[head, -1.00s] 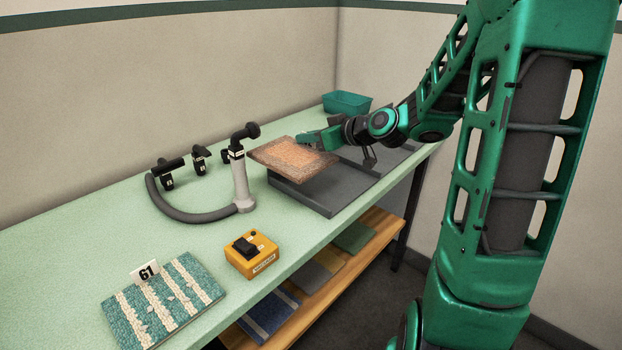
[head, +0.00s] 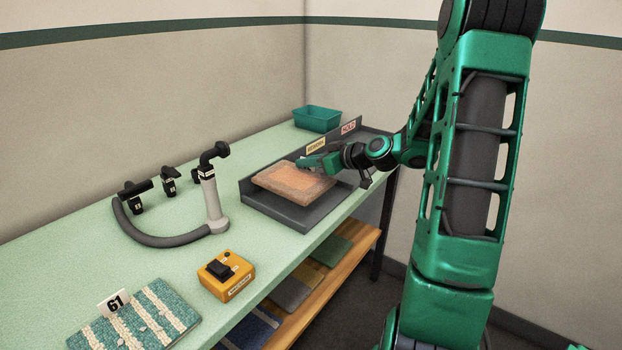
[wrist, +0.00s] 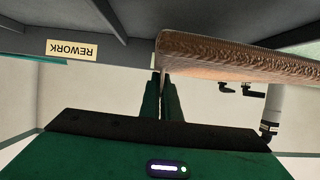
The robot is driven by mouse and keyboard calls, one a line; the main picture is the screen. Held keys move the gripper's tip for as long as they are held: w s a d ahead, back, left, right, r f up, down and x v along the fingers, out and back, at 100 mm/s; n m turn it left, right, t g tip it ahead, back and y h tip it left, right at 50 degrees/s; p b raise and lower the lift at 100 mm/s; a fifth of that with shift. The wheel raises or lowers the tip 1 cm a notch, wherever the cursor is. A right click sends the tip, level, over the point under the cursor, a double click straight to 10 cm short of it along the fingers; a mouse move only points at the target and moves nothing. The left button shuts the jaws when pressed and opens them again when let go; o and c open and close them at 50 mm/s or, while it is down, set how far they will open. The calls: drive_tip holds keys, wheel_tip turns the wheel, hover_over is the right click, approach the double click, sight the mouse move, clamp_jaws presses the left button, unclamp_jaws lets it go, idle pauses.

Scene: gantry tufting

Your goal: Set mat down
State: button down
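A mat (head: 293,184) with an orange-brown face and a pale border is over the near bay of a grey tray (head: 290,217) on the bench. A REWORK label (head: 315,145) stands on the wall behind this bay. My gripper (head: 305,163) is at the mat's back right edge and appears shut on it. In the wrist view the mat (wrist: 240,57) runs off to the right from between the fingertips (wrist: 161,78). The mat looks nearly level and low over the tray floor; I cannot tell whether it touches.
A bay marked HOLD (head: 348,128) lies farther back. A teal bin (head: 317,118) stands behind it. A grey post with a hose (head: 212,200), a yellow switch box (head: 226,274) and a striped teal mat (head: 135,318) with a 61 tag are nearer. A wooden shelf (head: 325,280) runs below.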

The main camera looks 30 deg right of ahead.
drive_tip(key=d, duration=0.1)
drive_tip(key=d+f, duration=0.1)
drive_tip(key=shift+d+f, duration=0.3)
drive_tip(key=shift+f, duration=2)
drive_tip(key=shift+f, duration=0.1)
drive_tip(key=c, duration=2)
unclamp_jaws()
drive_tip(key=shift+w, duration=0.1)
